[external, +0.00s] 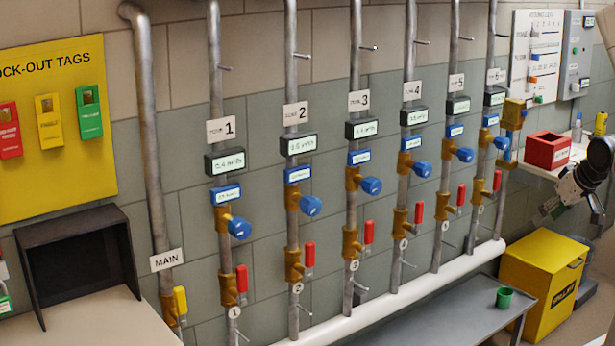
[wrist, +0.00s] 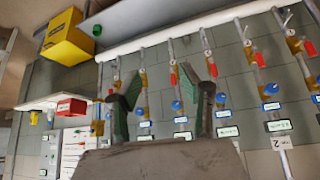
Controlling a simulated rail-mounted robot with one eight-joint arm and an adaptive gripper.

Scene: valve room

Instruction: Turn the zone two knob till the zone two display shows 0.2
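The zone two knob (external: 310,206) is blue, on a brass valve on the second numbered pipe. Above it are a blue label and the zone two display (external: 299,143), whose small digits seem to read 0.5, though I cannot be sure. The plate marked 2 (external: 295,114) is higher up. In the wrist view, which is upside down, the zone two knob (wrist: 270,89) and display (wrist: 277,126) are at the right. My gripper (external: 546,208) is at the far right, well away from the knob. In the wrist view my gripper (wrist: 162,95) has its fingers spread, with nothing between them.
Similar pipes with blue knobs and red levers (external: 309,254) stand on both sides. A white pipe (external: 400,292) runs low along the wall, above a grey bench (external: 450,310) with a green cup (external: 504,297). A yellow box (external: 545,275) and red bin (external: 547,149) are at right.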

